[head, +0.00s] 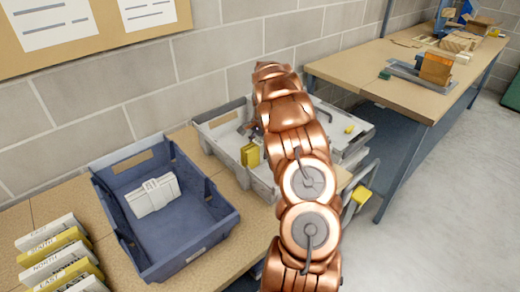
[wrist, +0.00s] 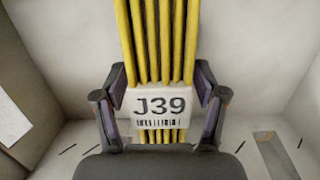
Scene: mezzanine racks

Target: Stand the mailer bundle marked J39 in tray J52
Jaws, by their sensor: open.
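The mailer bundle marked J39 (wrist: 160,104) is a row of yellow mailers with a white barcode label, filling the middle of the wrist view. In the head view a yellow bundle (head: 250,156), probably the same one, stands upright in a light grey tray (head: 222,118). My gripper (wrist: 160,100) is open, with one finger on each side of the bundle at label height. The fingers are very close to its sides; I cannot tell whether they touch. In the head view my arm hides most of my gripper. No J52 mark is readable on any tray.
A blue tray (head: 213,240) holding a white bundle (head: 153,196) stands on the bench left of the grey tray. Several white and yellow sorting cards (head: 62,262) stand at lower left. A second bench (head: 400,90) with boxes is at the right, with clear floor beside it.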

